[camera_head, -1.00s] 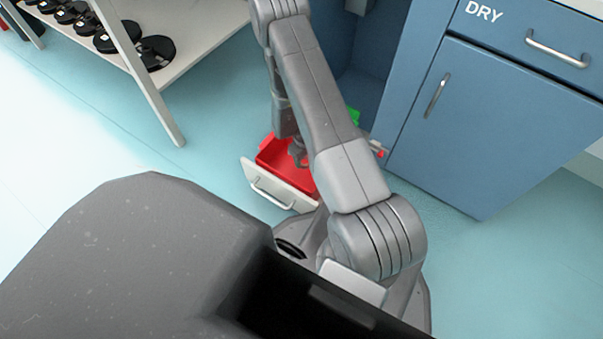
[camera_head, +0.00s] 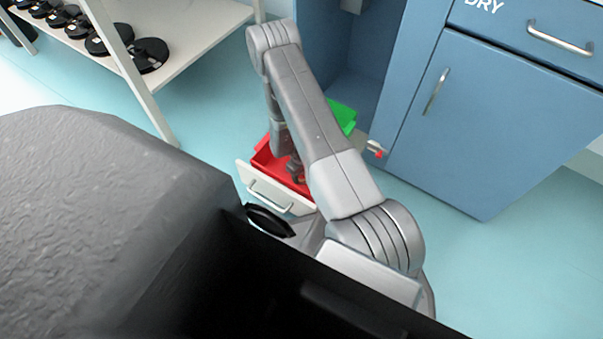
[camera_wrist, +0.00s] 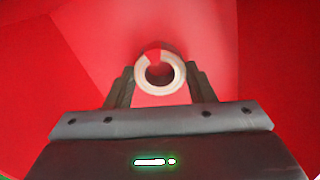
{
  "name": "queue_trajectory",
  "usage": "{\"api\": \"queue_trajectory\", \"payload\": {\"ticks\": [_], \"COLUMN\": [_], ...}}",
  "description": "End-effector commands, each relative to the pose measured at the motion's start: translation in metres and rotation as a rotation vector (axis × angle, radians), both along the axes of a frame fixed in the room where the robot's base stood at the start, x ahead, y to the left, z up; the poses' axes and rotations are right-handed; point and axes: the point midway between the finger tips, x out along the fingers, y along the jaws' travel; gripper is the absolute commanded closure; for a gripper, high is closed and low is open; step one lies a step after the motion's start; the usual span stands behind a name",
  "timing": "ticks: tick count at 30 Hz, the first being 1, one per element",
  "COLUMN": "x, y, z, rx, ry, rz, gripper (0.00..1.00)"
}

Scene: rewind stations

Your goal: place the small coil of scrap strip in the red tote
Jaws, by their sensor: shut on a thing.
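The red tote (camera_head: 265,157) sits low in a pulled-out drawer with a white front, in the head view left of my arm. Its red walls and floor (camera_wrist: 70,60) fill the wrist view. The small coil of scrap strip (camera_wrist: 141,82) is a pale ring with an open centre. My gripper (camera_wrist: 157,84) is shut on the coil, one finger on each side, and points down into the tote. In the head view my gripper (camera_head: 297,172) is small and dark over the red tote, and the coil cannot be made out. I cannot tell whether the coil touches the tote floor.
A green bin (camera_head: 343,117) stands just behind the red tote. A blue cabinet (camera_head: 500,130) with handles is at the right. A white shelf (camera_head: 190,40) with several black spools is at the upper left. The teal floor (camera_head: 215,110) left of the drawer is clear.

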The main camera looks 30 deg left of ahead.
Motion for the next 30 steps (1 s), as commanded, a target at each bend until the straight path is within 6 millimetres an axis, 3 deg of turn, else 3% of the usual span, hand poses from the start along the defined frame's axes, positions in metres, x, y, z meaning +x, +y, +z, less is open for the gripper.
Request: {"api": "queue_trajectory", "payload": {"ticks": [1,2,5,17,30], "x": [0.000,0.000,0.000,0.000,0.000], "y": [0.000,0.000,0.000,0.000,0.000], "z": [-0.003,-0.002,-0.002,0.006,0.097], "rx": [0.000,0.000,0.000,0.000,0.001], "ry": [0.000,0.000,0.000,0.000,0.000], "rz": [0.000,0.000,0.000,0.000,0.000], "gripper": [0.79,0.47,0.29,0.29,0.29]}}
